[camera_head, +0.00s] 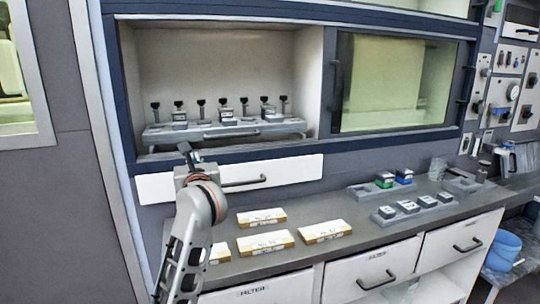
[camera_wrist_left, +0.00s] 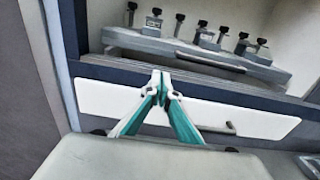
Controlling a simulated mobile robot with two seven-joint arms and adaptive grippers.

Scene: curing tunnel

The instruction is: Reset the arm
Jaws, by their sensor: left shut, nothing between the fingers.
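My left gripper (camera_head: 184,150) is at the end of my left arm, which rises from the lower left in the head view. It is in front of the cabinet, near the left end of the white drawer front (camera_head: 290,174) and below the open chamber. In the left wrist view its fingertips (camera_wrist_left: 160,82) meet, and the gripper is shut with nothing between them. The drawer front (camera_wrist_left: 255,122) shows behind the fingers there. My right gripper is in neither view.
A tray of clamps (camera_head: 225,129) stands in the open chamber. On the grey counter (camera_head: 345,258) lie several labelled wooden blocks (camera_head: 265,242). Two grey holders with small blocks (camera_head: 408,207) stand to the right, near a clear beaker (camera_head: 437,168). A blue bucket (camera_head: 502,250) is at the lower right.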

